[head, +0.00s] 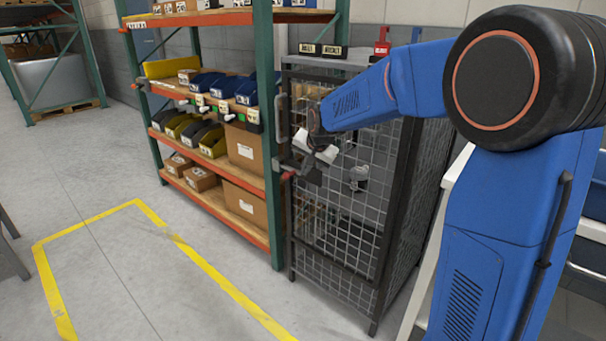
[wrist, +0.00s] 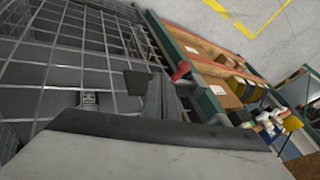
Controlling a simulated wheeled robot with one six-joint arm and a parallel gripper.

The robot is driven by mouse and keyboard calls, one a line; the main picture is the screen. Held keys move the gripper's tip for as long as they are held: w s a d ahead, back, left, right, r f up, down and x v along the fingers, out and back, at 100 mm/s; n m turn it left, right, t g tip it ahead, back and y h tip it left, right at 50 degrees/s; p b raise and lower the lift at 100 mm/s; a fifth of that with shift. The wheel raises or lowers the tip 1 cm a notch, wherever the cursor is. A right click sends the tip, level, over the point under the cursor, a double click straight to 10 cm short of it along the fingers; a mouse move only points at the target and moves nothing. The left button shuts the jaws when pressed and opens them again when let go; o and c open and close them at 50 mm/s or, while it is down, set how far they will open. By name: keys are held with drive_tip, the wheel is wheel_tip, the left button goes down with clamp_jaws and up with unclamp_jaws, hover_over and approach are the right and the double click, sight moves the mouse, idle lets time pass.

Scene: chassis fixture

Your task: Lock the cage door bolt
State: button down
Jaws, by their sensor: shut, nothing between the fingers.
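The wire-mesh cage (head: 345,215) stands right of the shelf rack, with its door facing the aisle. The door appears closed against its left post. A dark vertical handle (head: 282,122) is on the door's left edge. The bolt's red knob (head: 288,176) is below it at that edge; it also shows in the wrist view (wrist: 181,70). My gripper (head: 300,172) is in front of the door's left edge, just right of the knob. Its shut, empty fingers (wrist: 152,92) are close to the knob; I cannot tell if they touch. The bolt bar is mostly hidden, so its position is unclear.
A green-post shelf rack (head: 266,200) with bins and boxes stands close on the left. Small labelled boxes (head: 320,50) and a red item (head: 382,47) sit on the cage top. The floor (head: 130,260) in front is clear, with yellow lines.

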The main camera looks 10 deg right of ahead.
drive_tip(key=v, duration=0.6)
drive_tip(key=shift+s+r, duration=0.15)
drive_tip(key=shift+r, duration=0.05)
drive_tip(key=shift+s, duration=0.1)
drive_tip(key=s+d+n+g, duration=0.1)
drive_tip(key=s+d+n, duration=0.1)
drive_tip(key=s, duration=0.9)
drive_tip(key=s+d+n, duration=0.2)
drive_tip(key=s, duration=0.8)
drive_tip(key=s+d+f+n, duration=0.1)
drive_tip(key=s+f, duration=0.2)
drive_tip(key=s, duration=0.7)
drive_tip(key=s+d+f+n+g+h, duration=0.1)
drive_tip(key=s+f+n, duration=0.1)
drive_tip(key=s, duration=0.9)
drive_tip(key=shift+d+f, duration=0.3)
drive_tip(key=shift+f, duration=0.55)
